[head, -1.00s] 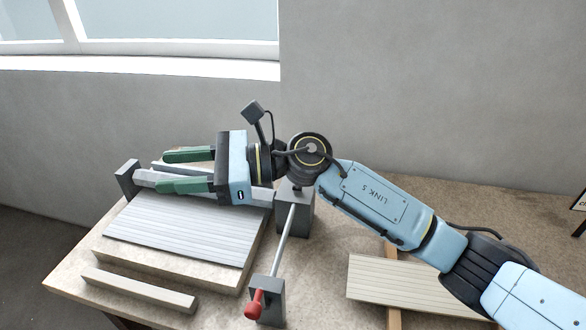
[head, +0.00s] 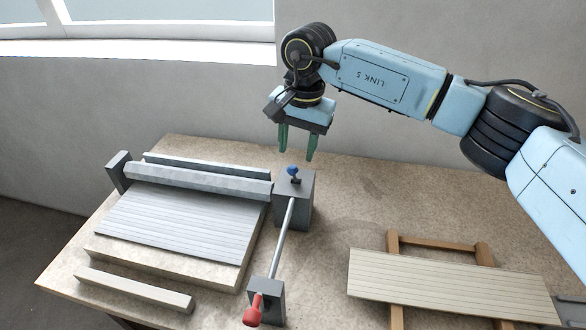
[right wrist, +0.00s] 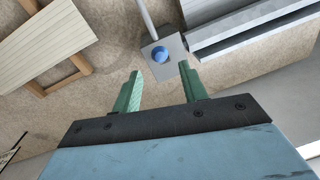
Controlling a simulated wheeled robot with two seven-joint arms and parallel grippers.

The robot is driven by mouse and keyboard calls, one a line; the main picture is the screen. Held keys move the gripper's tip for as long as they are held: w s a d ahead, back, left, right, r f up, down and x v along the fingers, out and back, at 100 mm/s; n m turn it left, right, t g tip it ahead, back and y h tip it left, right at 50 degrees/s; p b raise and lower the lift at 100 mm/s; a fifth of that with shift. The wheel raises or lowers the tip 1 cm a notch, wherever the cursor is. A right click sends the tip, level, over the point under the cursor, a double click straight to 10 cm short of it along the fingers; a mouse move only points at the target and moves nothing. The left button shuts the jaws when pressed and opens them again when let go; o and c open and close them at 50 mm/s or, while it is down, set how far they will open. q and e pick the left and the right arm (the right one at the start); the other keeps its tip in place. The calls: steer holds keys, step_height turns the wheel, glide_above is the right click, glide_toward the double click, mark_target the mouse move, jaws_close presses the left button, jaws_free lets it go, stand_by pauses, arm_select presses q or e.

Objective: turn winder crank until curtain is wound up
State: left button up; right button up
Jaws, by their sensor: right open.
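The curtain (head: 165,230) is a pale slatted sheet hanging from an angular grey roller (head: 205,182) over a board. A grey block (head: 294,208) at the roller's right end carries a small blue knob (head: 293,170) on top; the knob also shows in the right wrist view (right wrist: 160,55). A thin rod (head: 283,238) runs from this block to a front grey block (head: 268,296) with a red crank handle (head: 252,312). My right gripper (head: 297,154) points down, open and empty, just above the blue knob and apart from it. My left gripper is not in view.
A loose bar (head: 135,290) lies in front of the curtain's board. A slatted panel (head: 450,285) rests on a wooden frame (head: 440,245) at the right. The table (head: 370,200) behind that panel is clear. A wall and window stand behind.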

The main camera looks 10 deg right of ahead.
mark_target(293, 171)
steer(key=f, duration=0.7)
steer(key=shift+w+a+f+p, duration=0.2)
steer(key=shift+a+f+p, duration=0.15)
steer(key=shift+a+p, duration=0.05)
steer(key=shift+c, duration=0.4)
jaws_close()
